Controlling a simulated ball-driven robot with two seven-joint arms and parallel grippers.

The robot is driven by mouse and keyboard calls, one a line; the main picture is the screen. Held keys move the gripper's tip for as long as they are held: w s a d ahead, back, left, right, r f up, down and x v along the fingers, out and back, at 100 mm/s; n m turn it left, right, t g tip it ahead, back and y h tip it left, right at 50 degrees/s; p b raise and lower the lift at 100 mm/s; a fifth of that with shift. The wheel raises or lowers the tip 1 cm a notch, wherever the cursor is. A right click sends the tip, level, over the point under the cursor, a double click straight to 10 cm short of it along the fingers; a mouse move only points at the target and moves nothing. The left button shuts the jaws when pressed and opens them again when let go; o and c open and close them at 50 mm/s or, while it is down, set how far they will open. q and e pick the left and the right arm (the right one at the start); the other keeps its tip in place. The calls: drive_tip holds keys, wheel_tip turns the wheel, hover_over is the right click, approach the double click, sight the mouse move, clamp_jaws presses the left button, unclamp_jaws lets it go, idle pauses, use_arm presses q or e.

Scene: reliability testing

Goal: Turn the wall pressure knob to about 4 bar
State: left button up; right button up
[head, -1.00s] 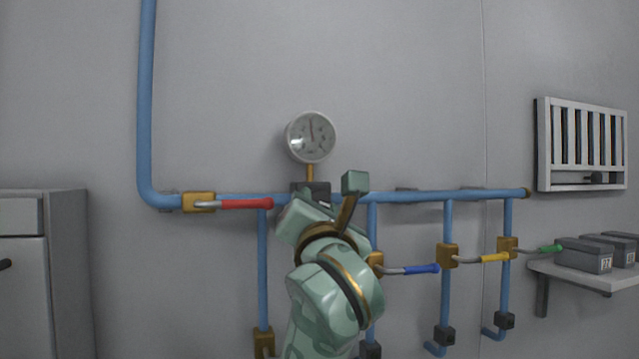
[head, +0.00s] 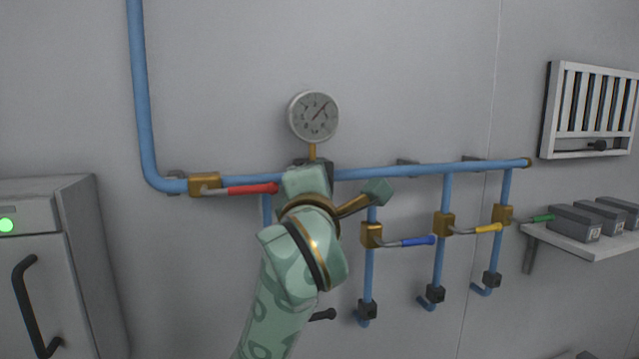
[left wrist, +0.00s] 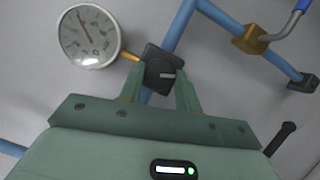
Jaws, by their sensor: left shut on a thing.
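The gauge also shows in the left wrist view (left wrist: 89,36). The black pressure knob (left wrist: 161,68) sits below the gauge on the pipe. My left gripper (left wrist: 160,88) has one finger on each side of the knob and is shut on it. In the head view my left gripper (head: 308,178) covers most of the knob. My right gripper is not in view.
A red-handled valve (head: 240,188) lies close left of my gripper. Blue (head: 417,240), yellow (head: 488,228) and green (head: 541,218) valve handles are to the right. A grey cabinet (head: 95,240) with a green light stands left; a shelf (head: 575,240) with dark boxes is at right.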

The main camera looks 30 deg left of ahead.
use_arm(q)
drive_tip(key=shift+m, duration=0.3)
idle(0.4)
drive_tip(key=o, duration=1)
drive_tip(key=shift+c, duration=0.2)
drive_tip(key=b+v, duration=1)
drive_tip(key=v, duration=0.6)
drive_tip(key=shift+r, duration=0.25)
